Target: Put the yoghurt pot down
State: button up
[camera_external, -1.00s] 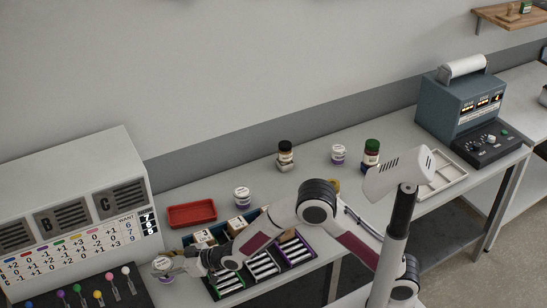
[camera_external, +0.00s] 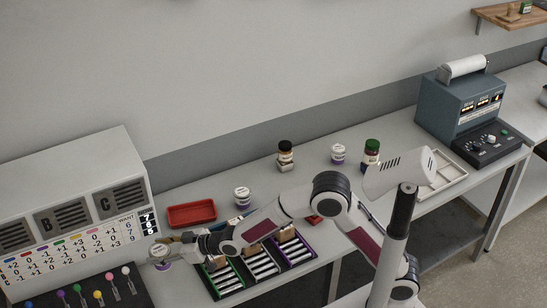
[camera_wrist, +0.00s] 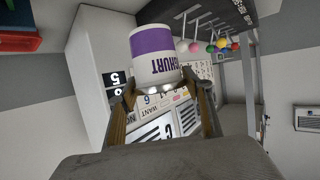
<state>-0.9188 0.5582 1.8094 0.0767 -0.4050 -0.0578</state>
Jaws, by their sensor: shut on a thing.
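The yoghurt pot (camera_external: 160,251), white with a purple band, is at the end of my gripper (camera_external: 172,246) in the external view, near the left front of the bench. It is upright, white top uppermost. The wrist view shows the pot (camera_wrist: 155,55) between the fingertips of my gripper (camera_wrist: 160,88), with its lettering upside down in that picture. My gripper is shut on it. I cannot tell whether its base touches the bench or hangs just above. Two similar white and purple pots (camera_external: 242,197) (camera_external: 338,154) stand further back.
A scoring panel (camera_external: 75,205) and coloured knobs (camera_external: 97,294) are at the left. A red tray (camera_external: 191,214) lies behind my gripper. A divided rack (camera_external: 228,282) with coloured edges lies beneath my forearm. Jars (camera_external: 285,157) (camera_external: 371,153) stand at the back.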

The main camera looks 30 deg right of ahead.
jog(key=shift+w+d, duration=0.1)
dwell(0.3)
jog(key=w+d+m+t+h, duration=0.2)
jog(key=w+d, duration=0.4)
jog(key=d, duration=0.5)
jog(key=w+d+m+t+h, duration=0.1)
jog(key=w+d+m, duration=0.1)
jog(key=w+d, duration=0.6)
jog(key=w+d+m+t+h, duration=0.2)
jog(key=d+m+h, duration=0.35)
jog(key=d, duration=2.75)
jog(key=w+a+n+y, duration=0.1)
jog(key=w+a, duration=0.4)
jog(key=a, duration=1.1)
jog(key=w+a+n+g+y, duration=0.1)
jog(key=w+a, duration=0.3)
jog(key=a, duration=1.2)
jog(key=shift+w+r+n+y, duration=0.35)
jog(key=shift+r+n+y, duration=0.1)
jog(key=shift+n, duration=0.4)
jog(key=shift+a+f, duration=0.1)
notch_tip(320, 180, down, 6)
